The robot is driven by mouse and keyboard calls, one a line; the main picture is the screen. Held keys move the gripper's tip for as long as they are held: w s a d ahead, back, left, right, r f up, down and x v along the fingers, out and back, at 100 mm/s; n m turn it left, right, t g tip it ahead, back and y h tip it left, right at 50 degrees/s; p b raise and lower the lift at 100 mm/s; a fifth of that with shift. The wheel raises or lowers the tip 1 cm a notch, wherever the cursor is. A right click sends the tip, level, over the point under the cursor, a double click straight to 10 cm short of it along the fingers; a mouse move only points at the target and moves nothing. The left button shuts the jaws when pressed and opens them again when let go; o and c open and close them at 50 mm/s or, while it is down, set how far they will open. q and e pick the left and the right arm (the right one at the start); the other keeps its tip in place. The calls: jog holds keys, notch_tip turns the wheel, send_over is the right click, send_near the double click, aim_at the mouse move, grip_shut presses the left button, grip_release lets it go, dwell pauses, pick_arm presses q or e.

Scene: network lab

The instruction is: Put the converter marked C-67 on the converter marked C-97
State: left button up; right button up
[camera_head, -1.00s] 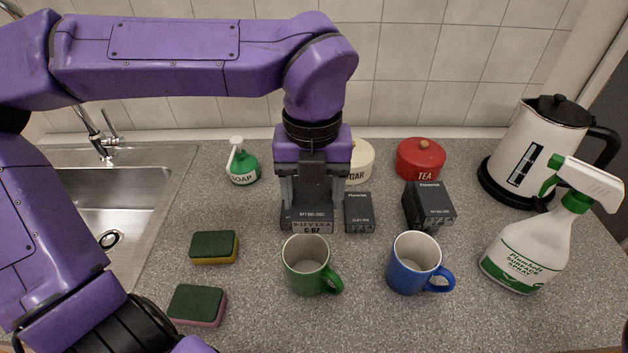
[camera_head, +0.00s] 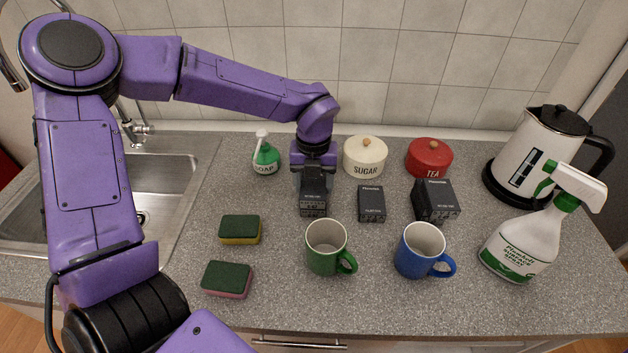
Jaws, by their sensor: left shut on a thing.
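My left gripper (camera_head: 313,180) points straight down and is shut on a dark converter (camera_head: 313,205), left of the other converters. Its mark is too small to read now; the earlier frame shows C-67 on the box at the gripper. I cannot tell whether it touches the counter or another box beneath. A second dark converter (camera_head: 371,204) lies flat to its right. A larger dark converter shape (camera_head: 438,200) stands further right, with a dark side piece at its left; I cannot tell if it is two boxes. No C-97 mark is legible. My right gripper is out of view.
A green mug (camera_head: 325,250) and a blue mug (camera_head: 418,252) stand in front of the converters. Behind are a soap bottle (camera_head: 266,158), a sugar jar (camera_head: 364,157) and a tea jar (camera_head: 429,158). Sponges (camera_head: 240,229) lie left; a kettle (camera_head: 530,160) and spray bottle (camera_head: 530,240) stand right.

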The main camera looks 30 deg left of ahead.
aim_at(314, 185)
pick_arm(q)
jog(key=shift+w, duration=0.2)
jog(key=o, duration=0.8)
jog(key=shift+f, duration=0.15)
jog(key=o, duration=0.4)
jog(key=shift+s, duration=0.1)
jog(key=shift+o, duration=0.2)
jog(key=shift+s, duration=0.15)
jog(key=shift+r, duration=0.35)
notch_tip(314, 185, up, 12)
jog(key=b, duration=0.1)
jog(key=shift+f, duration=0.1)
